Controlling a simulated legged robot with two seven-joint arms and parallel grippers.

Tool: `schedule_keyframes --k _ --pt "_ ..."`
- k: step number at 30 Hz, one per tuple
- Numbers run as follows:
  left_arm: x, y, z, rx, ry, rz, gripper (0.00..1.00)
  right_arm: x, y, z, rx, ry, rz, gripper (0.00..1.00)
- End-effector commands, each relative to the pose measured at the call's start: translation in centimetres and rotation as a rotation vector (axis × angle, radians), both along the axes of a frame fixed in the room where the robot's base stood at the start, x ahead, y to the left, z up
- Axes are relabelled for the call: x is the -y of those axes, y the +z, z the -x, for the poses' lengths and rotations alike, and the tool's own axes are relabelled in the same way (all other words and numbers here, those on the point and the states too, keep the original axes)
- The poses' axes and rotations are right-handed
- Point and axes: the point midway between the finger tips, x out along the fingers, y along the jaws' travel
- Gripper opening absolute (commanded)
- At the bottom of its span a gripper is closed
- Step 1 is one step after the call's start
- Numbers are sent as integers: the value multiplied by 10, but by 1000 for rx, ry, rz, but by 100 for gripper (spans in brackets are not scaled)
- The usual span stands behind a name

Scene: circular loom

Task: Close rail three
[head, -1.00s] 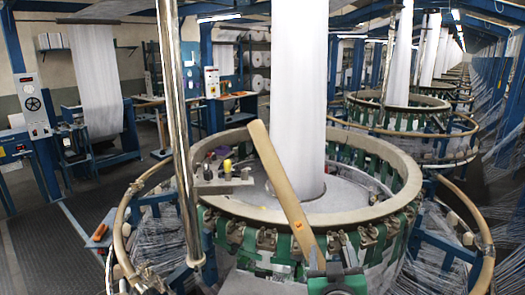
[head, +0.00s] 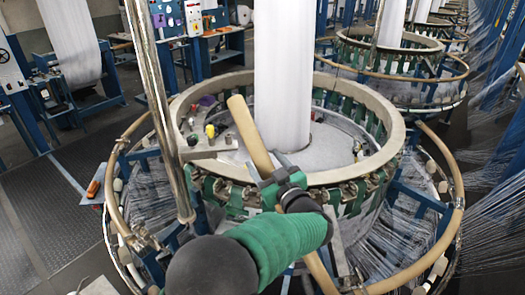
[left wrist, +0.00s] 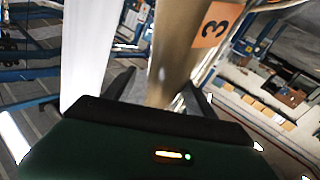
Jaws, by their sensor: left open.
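Rail three is a tan rail (head: 249,130) that stands up at a slant, leaning left, in front of the loom ring. In the left wrist view it shows close up as a tan bar (left wrist: 172,60) with an orange tag marked 3 (left wrist: 213,24). My left gripper (head: 268,177), on a green-sleeved arm, is at the rail's middle. In the left wrist view its dark open fingers (left wrist: 160,93) lie on either side of the rail; I cannot tell whether they touch it. The gripper and arm hide part of the rail. My right gripper is not in view.
The loom's pale ring (head: 365,100) surrounds a white fabric column (head: 283,75). The tan outer rail (head: 446,225) curves around it, with a gap at the front. A metal pole (head: 166,110) stands at left. Dark floor (head: 40,215) is open on the left.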

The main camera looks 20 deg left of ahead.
Motion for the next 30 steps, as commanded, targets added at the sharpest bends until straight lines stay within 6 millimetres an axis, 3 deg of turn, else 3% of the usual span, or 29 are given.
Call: schedule_keyframes --k 3,13,27,30 --pt "-9 3 -9 2 -1 0 65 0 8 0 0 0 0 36" --pt "-13 -1 -16 -1 -1 1 63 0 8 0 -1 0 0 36" --pt "-12 0 -15 1 -3 0 2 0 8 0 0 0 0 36" --pt "-12 1 -14 2 -3 0 0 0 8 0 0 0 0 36"
